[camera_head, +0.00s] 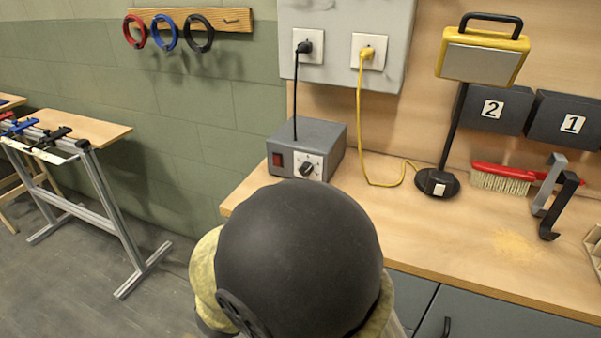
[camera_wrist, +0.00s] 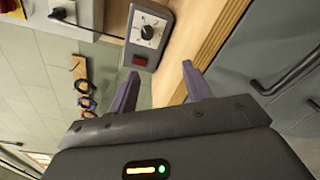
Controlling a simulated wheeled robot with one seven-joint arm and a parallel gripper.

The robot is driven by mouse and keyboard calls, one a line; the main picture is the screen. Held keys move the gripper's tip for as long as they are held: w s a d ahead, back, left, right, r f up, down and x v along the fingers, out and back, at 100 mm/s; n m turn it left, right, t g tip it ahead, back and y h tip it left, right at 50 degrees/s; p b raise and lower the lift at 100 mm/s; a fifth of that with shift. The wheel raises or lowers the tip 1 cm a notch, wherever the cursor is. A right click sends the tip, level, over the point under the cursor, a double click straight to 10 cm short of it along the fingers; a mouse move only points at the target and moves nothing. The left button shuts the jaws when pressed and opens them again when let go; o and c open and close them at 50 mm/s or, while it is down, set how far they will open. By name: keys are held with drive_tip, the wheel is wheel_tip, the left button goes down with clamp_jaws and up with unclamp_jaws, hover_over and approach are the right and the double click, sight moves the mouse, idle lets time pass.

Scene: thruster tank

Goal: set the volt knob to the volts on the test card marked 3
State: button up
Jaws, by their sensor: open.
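The volt knob (camera_head: 306,169) is a dark knob on a white dial plate, on the front of a grey power box (camera_head: 324,136) at the bench's left end. The knob also shows in the wrist view (camera_wrist: 147,32), with its dial marks too small to read. My gripper (camera_wrist: 160,82) is open and empty, its two purple-grey fingers pointing toward the box, with the knob ahead of and apart from the fingertips. In the head view my arm hides the gripper. I cannot see a test card marked 3.
A red switch (camera_head: 277,160) sits left of the knob. A black cord and a yellow cord (camera_head: 360,130) run up to wall sockets. A yellow work lamp (camera_head: 483,55), a red brush (camera_head: 503,178) and bins marked 2 and 1 are to the right. The bench front is clear.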

drive_tip(key=n+p, duration=0.1)
drive_tip(key=n, duration=0.2)
drive_tip(key=a+r+n+h, duration=0.1)
drive_tip(key=n, duration=0.3)
drive_tip(key=n+p, duration=0.1)
drive_tip(key=n, duration=0.3)
drive_tip(key=shift+a+r+t+h+p, duration=0.15)
drive_tip(key=shift+a+t+h+p, duration=0.15)
drive_tip(key=shift+p, duration=0.05)
drive_tip(key=b+x, duration=0.2)
drive_tip(key=x, duration=1.5)
drive_tip(key=shift+w+d, duration=0.1)
drive_tip(key=shift+w, duration=0.1)
drive_tip(key=c, duration=1)
drive_tip(key=shift+o, duration=0.2)
